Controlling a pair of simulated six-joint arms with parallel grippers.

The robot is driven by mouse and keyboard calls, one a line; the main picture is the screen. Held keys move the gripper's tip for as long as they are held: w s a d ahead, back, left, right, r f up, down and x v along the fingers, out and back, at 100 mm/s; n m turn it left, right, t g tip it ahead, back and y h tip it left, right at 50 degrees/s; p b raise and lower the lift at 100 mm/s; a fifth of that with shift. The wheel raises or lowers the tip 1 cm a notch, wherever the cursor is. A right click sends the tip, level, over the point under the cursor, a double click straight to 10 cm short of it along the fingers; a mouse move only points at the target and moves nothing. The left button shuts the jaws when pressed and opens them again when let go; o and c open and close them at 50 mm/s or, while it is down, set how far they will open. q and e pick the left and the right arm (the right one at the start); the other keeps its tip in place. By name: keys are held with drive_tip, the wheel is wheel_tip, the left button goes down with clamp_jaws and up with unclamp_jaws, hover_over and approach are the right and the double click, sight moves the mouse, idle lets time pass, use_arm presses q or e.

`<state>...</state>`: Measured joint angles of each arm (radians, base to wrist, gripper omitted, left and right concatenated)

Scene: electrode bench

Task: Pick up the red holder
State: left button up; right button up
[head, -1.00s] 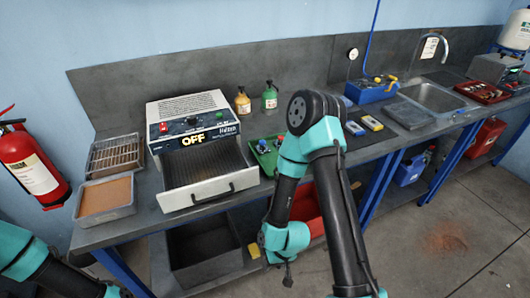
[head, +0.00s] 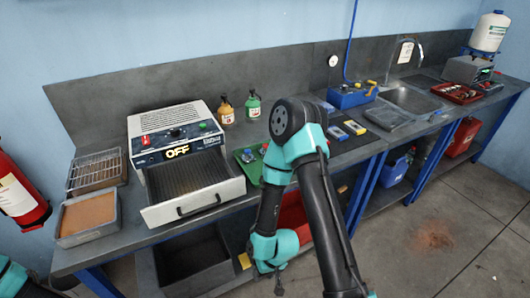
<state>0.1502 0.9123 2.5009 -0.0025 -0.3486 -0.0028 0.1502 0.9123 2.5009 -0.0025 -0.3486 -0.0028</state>
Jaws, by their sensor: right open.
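I cannot single out a small red holder for certain. A green tray (head: 249,168) on the bench holds small parts, partly hidden behind my right arm. A red tray (head: 457,93) with items in it lies at the far right of the bench. My right gripper (head: 279,284) hangs in front of the bench, low in the picture, small and dark. It is open, with nothing seen in it. My left arm shows only at the lower left corner, and its gripper is out of view.
An oven (head: 178,133) reading OFF has its drawer (head: 194,199) pulled out. A sand tray (head: 88,219) and wire rack (head: 97,169) stand left of it. A red bin (head: 292,214) sits below the bench behind my arm. A sink (head: 412,99) is to the right.

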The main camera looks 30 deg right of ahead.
use_arm(q)
drive_tip(key=shift+o, duration=0.4)
drive_tip(key=o, duration=0.9)
